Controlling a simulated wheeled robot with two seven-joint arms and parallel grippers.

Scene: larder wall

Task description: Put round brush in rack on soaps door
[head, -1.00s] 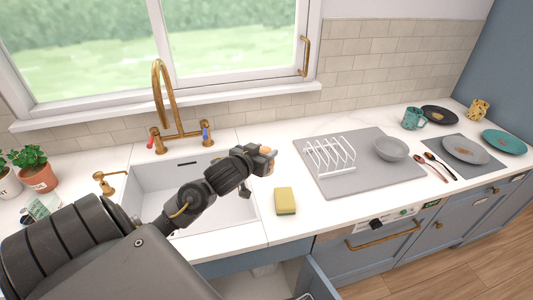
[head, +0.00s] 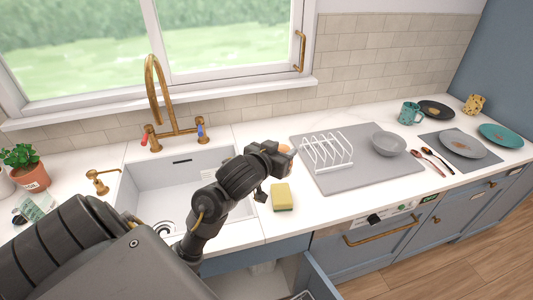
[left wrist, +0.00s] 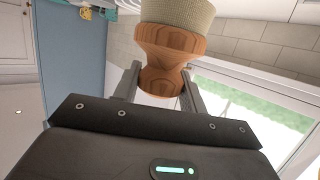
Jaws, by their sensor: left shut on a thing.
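The round brush (left wrist: 172,45) has a turned wooden handle and a pale bristle head, and fills the upper middle of the left wrist view. My left gripper (left wrist: 160,85) is shut on its wooden handle, one finger on each side. In the head view my left gripper (head: 284,160) is over the counter just right of the sink, with a little of the brush's wood (head: 291,150) showing at its tip. Below the sink a blue cabinet door (head: 318,281) stands open, with a bit of a rack (head: 300,296) at the bottom edge. My right gripper is not in view.
A yellow sponge (head: 282,197) lies on the counter near the gripper. A grey mat (head: 350,177) holds a white dish rack (head: 328,152) and a grey bowl (head: 388,144). The brass tap (head: 155,85) rises behind the sink (head: 145,185). The cabinet opening is below the counter edge.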

